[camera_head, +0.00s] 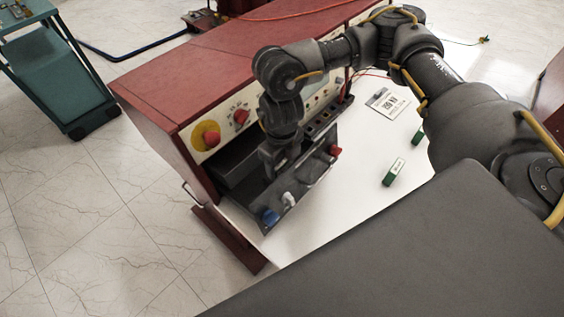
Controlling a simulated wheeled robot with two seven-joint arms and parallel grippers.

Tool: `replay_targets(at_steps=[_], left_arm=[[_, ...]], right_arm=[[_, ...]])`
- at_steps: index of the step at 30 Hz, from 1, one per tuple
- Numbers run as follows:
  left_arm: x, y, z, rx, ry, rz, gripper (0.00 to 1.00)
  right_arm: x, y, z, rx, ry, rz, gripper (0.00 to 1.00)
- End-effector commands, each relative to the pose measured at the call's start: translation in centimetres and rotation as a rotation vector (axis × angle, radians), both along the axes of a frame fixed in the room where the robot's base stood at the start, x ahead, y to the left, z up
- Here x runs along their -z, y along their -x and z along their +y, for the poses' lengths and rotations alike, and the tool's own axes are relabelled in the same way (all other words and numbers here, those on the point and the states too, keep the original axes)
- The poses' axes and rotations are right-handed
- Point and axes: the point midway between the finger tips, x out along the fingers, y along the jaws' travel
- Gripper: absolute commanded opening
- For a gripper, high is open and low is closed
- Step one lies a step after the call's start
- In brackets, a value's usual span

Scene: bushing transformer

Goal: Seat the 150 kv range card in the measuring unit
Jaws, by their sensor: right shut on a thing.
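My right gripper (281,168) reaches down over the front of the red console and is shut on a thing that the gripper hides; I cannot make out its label. Just below it is a dark grey unit (290,202) with a blue connector (270,217) and a red knob (335,150), which I take for the measuring unit. The gripper covers part of its top, and I cannot tell whether the held thing touches it. Two small green blocks with pale labels, one nearer (393,172) and one farther (417,138), lie on the white surface. My left gripper is out of view.
The red console (215,65) has a yellow-and-red button (206,136) on its front. A white sign with a kV marking (388,103) lies on the white surface (335,205). A teal cart (55,75) stands at the far left. The tiled floor at left is mostly clear.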

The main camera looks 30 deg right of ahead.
Motion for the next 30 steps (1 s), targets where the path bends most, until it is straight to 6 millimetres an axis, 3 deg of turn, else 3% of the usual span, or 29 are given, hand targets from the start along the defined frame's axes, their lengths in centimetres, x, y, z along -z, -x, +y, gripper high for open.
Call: replay_targets(at_steps=[3, 15, 16, 20, 30], left_arm=[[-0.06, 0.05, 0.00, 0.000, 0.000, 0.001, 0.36], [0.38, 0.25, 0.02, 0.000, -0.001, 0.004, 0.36], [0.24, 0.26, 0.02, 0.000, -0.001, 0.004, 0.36], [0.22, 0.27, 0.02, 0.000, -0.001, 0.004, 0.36], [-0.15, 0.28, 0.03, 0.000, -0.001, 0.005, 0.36]], right_arm=[[0.96, 0.04, 0.02, -0.001, 0.000, 0.001, 0.39], [1.50, -0.01, 0.03, -0.001, 0.000, -0.001, 0.39], [1.35, -0.02, 0.03, -0.001, 0.000, -0.001, 0.67], [1.33, 0.00, 0.02, -0.001, 0.000, -0.001, 0.84], [0.85, -0.02, 0.01, -0.001, 0.000, -0.001, 0.85]])
